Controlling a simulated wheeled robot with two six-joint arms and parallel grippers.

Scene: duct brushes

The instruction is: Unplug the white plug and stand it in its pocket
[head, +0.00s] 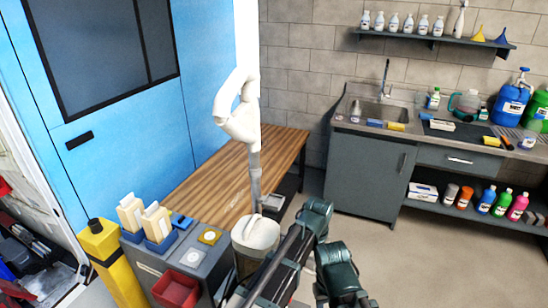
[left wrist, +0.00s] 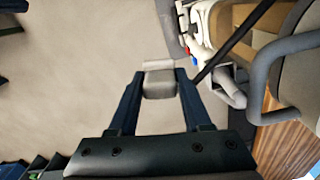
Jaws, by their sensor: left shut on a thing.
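In the left wrist view my left gripper (left wrist: 160,84) is shut on a pale grey-white block-shaped piece, which I take as the white plug (left wrist: 158,66). Bare floor shows behind it, and its far end is clear of anything. In the head view dark teal parts of my arm show at lower centre; I cannot make out the held plug there. At lower left, a grey cabinet top (head: 222,262) carries two blue holders (head: 160,243) with cream pieces standing in them, and a yellow square piece (head: 210,236). I cannot tell which is the plug's pocket. My right gripper is not in view.
A wooden bench (head: 215,180) runs along the blue wall. A white pipe (head: 240,108) rises above a pale bucket (head: 256,233).

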